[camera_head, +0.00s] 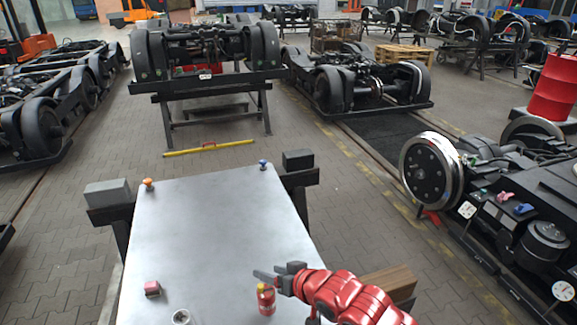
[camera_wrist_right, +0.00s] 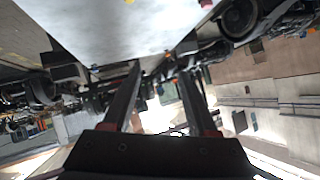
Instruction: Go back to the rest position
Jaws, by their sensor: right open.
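My right gripper (camera_head: 270,273) reaches in from the right over the grey metal table (camera_head: 215,225), on a red arm. Its fingers are apart with nothing between them. In the right wrist view the two dark fingers (camera_wrist_right: 160,75) are spread, with the tabletop (camera_wrist_right: 110,25) beyond them. My left gripper is not in view.
A wooden block (camera_head: 390,284) lies at the right edge. A bogie (camera_head: 500,195) stands right; paved floor (camera_head: 350,210) lies between.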

